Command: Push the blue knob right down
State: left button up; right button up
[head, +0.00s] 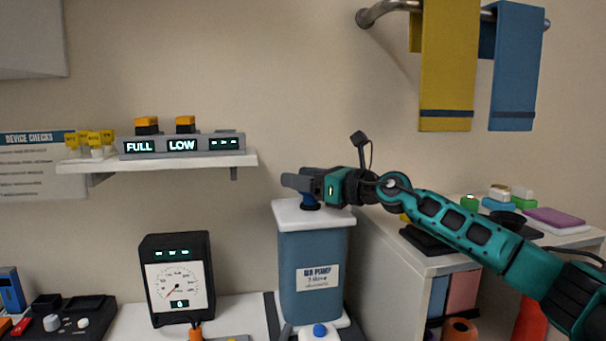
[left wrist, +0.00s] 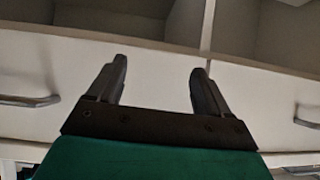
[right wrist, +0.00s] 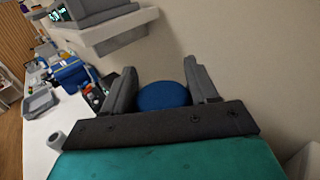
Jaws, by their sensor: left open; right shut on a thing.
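The air pump is a blue-grey canister (head: 312,262) with a white lid (head: 290,214) and a label on its front. Its dark blue knob (head: 310,203) shows just above the lid, partly hidden by my right gripper (head: 300,184). In the right wrist view the round blue knob (right wrist: 163,96) sits between the two fingers of my right gripper (right wrist: 163,88), which is shut on it. How much travel lies under the knob is hard to tell. My left gripper (left wrist: 155,80) is open and empty, facing white drawer fronts; it is out of the head view.
A gauge box (head: 177,279) stands left of the pump. A small blue ball-like part (head: 320,330) is at the pump's foot. A shelf (head: 200,160) with lit displays is on the wall at left. A white cabinet (head: 390,250) stands close at right, under my arm.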

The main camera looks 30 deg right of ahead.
pick_arm(q)
jog(key=shift+s+f, duration=0.1)
jog(key=shift+f, duration=0.05)
pick_arm(e)
jog(key=shift+f, duration=0.35)
jog(key=o, duration=1.4)
jog(key=shift+r, duration=0.1)
jog(key=b+v, duration=0.2)
jog(key=v, duration=0.4)
jog(key=b+v, duration=0.2)
jog(key=v, duration=0.4)
jog(key=shift+w+f, duration=0.1)
jog(key=shift+f, duration=0.15)
pick_arm(q)
jog(key=shift+w+d+f+h+b, duration=0.2)
jog(key=shift+w+d+f, duration=0.1)
jog(key=shift+d+f, duration=0.2)
jog(key=shift+w+d+f+h+b, duration=0.1)
jog(key=shift+w+d+f+h, duration=0.1)
jog(key=shift+w+d+f, duration=0.3)
pick_arm(e)
jog(key=shift+s+d+r, duration=0.25)
jog(key=shift+s, duration=0.25)
pick_arm(q)
jog(key=shift+s+r, duration=0.2)
